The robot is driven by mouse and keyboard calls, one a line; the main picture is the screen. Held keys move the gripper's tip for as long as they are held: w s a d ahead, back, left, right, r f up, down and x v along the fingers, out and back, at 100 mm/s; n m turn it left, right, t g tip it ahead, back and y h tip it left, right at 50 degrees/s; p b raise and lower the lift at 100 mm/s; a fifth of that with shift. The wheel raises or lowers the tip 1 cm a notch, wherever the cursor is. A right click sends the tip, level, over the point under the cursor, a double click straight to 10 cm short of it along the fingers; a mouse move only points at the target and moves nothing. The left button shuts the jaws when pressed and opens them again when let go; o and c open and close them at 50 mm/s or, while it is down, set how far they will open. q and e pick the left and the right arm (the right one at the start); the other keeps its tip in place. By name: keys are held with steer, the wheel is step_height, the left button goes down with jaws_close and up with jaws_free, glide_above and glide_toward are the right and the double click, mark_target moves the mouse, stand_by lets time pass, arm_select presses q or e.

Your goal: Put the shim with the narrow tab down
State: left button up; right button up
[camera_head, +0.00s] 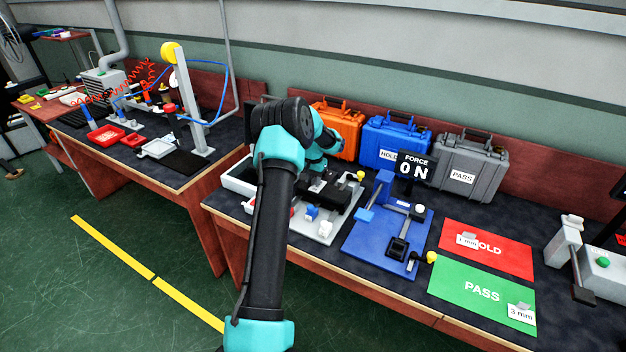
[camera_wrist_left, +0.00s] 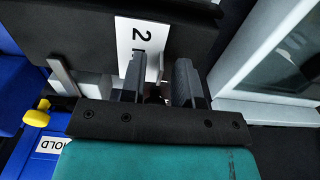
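A grey shim with a "1 mm" tag (camera_head: 467,240) lies on the red HOLD mat (camera_head: 505,259). Another shim with a "3 mm" tag (camera_head: 521,313) lies at the corner of the green PASS mat (camera_head: 455,284). In the left wrist view a white tag marked "2" (camera_wrist_left: 140,40) shows just past the fingers, partly hidden by one; the shim it belongs to cannot be made out. My left gripper (camera_wrist_left: 162,85) has its fingers apart, with no clearly held part between them. In the head view it (camera_head: 318,187) is low over the grey fixture plate (camera_head: 322,232). My right gripper is out of view.
A blue fixture (camera_head: 365,243) with a yellow knob and a "FORCE 0 N" display (camera_head: 414,166) stand right of the grey plate. Orange (camera_head: 338,125), blue (camera_head: 396,142) and grey (camera_head: 468,166) cases line the back. A grey device (camera_head: 600,270) stands at the right.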

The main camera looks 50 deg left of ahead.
arm_select(q)
step_height(320, 180, up, 12)
stand_by(0.6)
